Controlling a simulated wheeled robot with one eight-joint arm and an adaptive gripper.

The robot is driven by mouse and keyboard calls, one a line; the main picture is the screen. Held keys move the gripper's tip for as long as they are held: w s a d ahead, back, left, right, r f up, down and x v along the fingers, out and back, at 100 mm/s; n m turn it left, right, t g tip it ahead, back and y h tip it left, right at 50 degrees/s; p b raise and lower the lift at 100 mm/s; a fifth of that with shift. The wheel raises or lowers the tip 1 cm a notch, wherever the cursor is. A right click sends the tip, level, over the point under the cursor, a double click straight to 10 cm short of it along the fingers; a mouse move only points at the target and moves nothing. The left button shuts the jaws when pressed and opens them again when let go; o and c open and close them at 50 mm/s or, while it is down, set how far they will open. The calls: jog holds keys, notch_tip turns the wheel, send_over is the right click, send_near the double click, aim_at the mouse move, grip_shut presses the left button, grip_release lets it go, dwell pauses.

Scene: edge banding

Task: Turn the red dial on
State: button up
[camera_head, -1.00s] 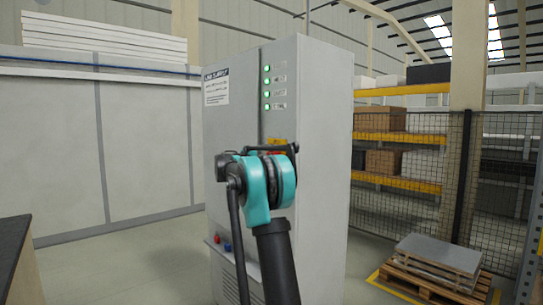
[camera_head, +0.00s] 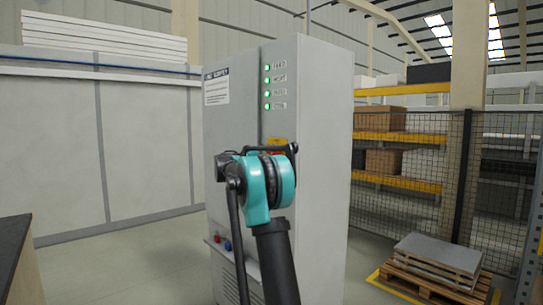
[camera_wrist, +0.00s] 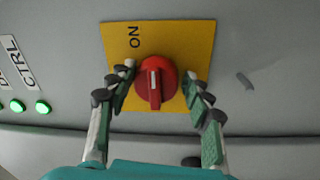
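The red dial (camera_wrist: 156,83) sits on a yellow plate (camera_wrist: 183,38) on the grey cabinet front in the wrist view. Its white mark runs up and down in the picture. The word ON stands sideways, up and left of the dial. My gripper (camera_wrist: 158,75) is open, with one finger on each side of the dial. The left fingertip is very near the dial's edge; I cannot tell whether it touches. A gap shows on the right. In the head view, my teal arm joint hides the dial and most of the plate on the cabinet (camera_head: 318,130).
Green lights (camera_head: 267,87) line the cabinet's upper front, and red and blue knobs (camera_head: 227,245) sit low on it. A mesh fence (camera_head: 408,190) and a pallet with sheets (camera_head: 437,260) stand to the right. A dark-topped table (camera_head: 14,243) is at the left edge.

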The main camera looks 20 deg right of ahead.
jog(key=shift+o, duration=1.3)
jog(key=shift+r, duration=0.1)
jog(key=v, duration=1.2)
